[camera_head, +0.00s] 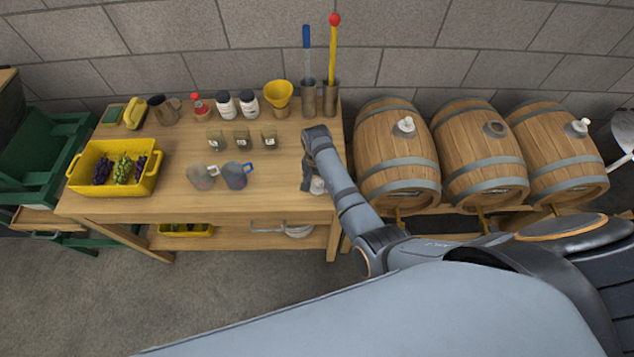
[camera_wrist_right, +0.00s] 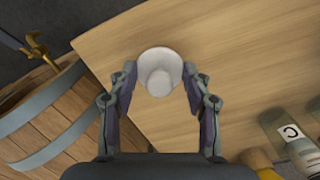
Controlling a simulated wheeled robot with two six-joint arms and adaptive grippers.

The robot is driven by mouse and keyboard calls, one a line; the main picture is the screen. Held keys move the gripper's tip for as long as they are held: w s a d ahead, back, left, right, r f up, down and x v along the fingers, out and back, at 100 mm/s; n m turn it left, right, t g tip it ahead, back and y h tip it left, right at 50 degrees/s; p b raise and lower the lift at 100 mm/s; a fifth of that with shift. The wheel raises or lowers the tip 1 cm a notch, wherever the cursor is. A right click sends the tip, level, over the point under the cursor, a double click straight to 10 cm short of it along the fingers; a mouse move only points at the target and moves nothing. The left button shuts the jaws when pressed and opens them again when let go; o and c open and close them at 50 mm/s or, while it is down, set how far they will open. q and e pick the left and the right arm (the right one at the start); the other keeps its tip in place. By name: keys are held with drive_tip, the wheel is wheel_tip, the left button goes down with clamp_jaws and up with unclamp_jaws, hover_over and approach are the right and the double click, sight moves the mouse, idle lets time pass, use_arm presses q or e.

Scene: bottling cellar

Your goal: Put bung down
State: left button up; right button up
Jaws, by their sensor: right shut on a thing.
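The white bung (camera_head: 318,187) is at the right end of the wooden table (camera_head: 270,208), near its front edge. My right gripper (camera_head: 312,187) points down there and is shut on the bung. In the right wrist view the pale, round bung (camera_wrist_right: 160,72) sits between the two fingertips (camera_wrist_right: 160,80), with the table top behind it. I cannot tell whether the bung touches the table. My left gripper is not in view.
Three barrels stand right of the table; the left barrel (camera_head: 385,165) and right barrel (camera_head: 560,165) have white bungs, while the middle barrel (camera_head: 480,165) shows a dark opening. Jars (camera_head: 241,139), two mugs (camera_head: 236,177) and a yellow grape crate (camera_head: 98,187) are on the table.

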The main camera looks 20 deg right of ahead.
drive_tip(key=shift+f, duration=0.2)
drive_tip(key=shift+f, duration=0.1)
drive_tip(key=o, duration=1.2)
drive_tip(key=shift+c, duration=0.2)
